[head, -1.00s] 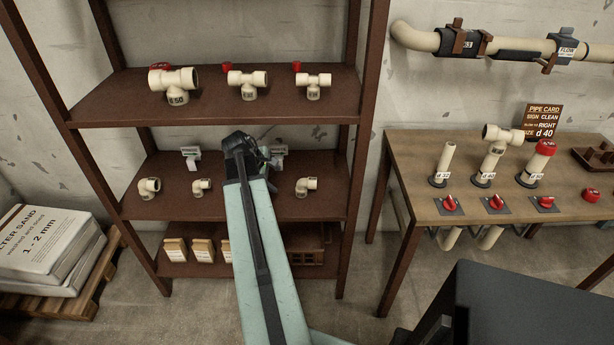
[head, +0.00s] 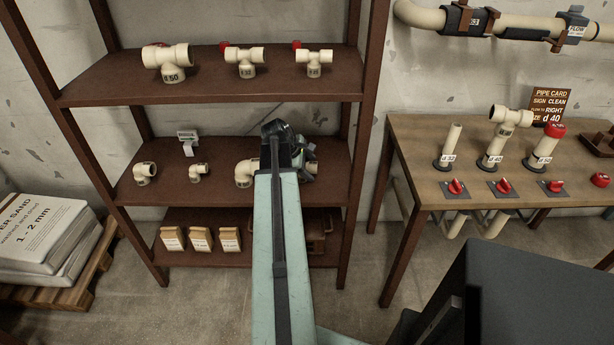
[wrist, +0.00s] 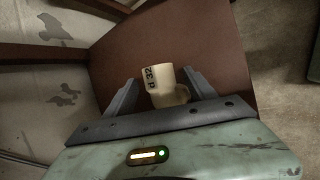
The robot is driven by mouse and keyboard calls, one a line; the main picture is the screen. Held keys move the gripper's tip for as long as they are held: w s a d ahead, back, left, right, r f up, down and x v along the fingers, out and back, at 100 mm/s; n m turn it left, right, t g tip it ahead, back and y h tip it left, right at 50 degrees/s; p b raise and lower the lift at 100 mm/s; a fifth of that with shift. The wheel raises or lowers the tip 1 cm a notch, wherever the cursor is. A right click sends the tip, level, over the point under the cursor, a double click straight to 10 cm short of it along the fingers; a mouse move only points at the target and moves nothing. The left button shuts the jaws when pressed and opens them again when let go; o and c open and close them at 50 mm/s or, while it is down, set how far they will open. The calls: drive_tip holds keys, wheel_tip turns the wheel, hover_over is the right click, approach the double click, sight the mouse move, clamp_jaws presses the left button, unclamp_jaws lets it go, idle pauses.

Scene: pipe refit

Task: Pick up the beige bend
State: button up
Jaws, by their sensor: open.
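My gripper (head: 306,160) is over the right part of the middle shelf in the head view and hides what lies behind it. In the wrist view my gripper (wrist: 160,78) is open, with a beige bend (wrist: 165,86) marked d 32 between its two fingers, which do not visibly grip it. Other beige bends stand on the same shelf in the head view: a left one (head: 145,174), a smaller one (head: 198,173), and a larger one (head: 246,174) partly covered by my arm.
The brown rack's upper shelf (head: 110,92) holds beige tees, and its lower shelf holds small packets (head: 200,239). The rack's right post (head: 357,150) stands close to my gripper. A wooden table (head: 430,190) with pipe stubs and red valves is to the right.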

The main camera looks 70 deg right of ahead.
drive_tip(key=shift+s+d+f, duration=0.1)
drive_tip(key=shift+d+f, duration=0.15)
drive_tip(key=shift+f, duration=0.35)
drive_tip(key=shift+r, duration=0.2)
clamp_jaws()
drive_tip(key=shift+r+p, duration=0.55)
drive_tip(key=shift+p, duration=0.1)
wheel_tip(320, 180, up, 3)
drive_tip(key=p, duration=0.3)
drive_tip(key=w+a, duration=0.4)
drive_tip(key=a, duration=0.4)
drive_tip(key=w+a, duration=0.4)
drive_tip(key=a, duration=0.4)
drive_tip(key=shift+w+f, duration=0.15)
drive_tip(key=shift+f, duration=0.15)
